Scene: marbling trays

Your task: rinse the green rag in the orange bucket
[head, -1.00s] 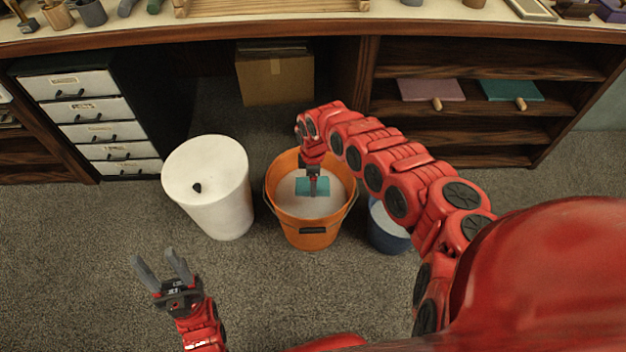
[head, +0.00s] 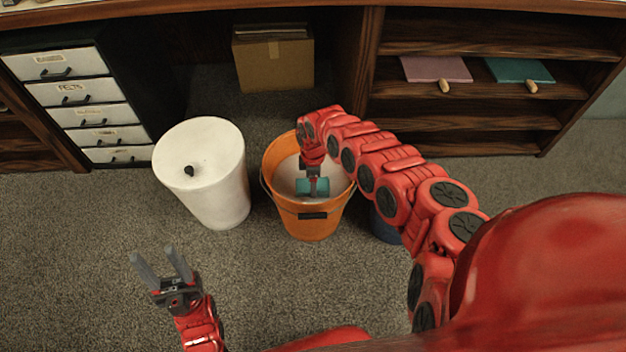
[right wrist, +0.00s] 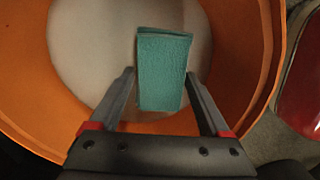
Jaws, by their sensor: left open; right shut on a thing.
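The green rag (head: 321,187) is a small teal cloth held by my right gripper (head: 313,184). It is inside the orange bucket (head: 310,222), near the front wall, over or at the pale grey-white content. In the right wrist view the rag (right wrist: 163,70) lies between the fingertips of the right gripper (right wrist: 160,85), with the orange bucket (right wrist: 262,45) around it. I cannot tell how far the rag is in the liquid. My left gripper (head: 156,254) is open and empty above the carpet, left of the bucket.
A white lidded bin (head: 213,195) stands close left of the bucket. A blue bucket (head: 385,226) is mostly hidden behind my right arm. Behind are a drawer unit (head: 82,92), a cardboard box (head: 273,62) and a wooden shelf (head: 470,133). Carpet is free at the front left.

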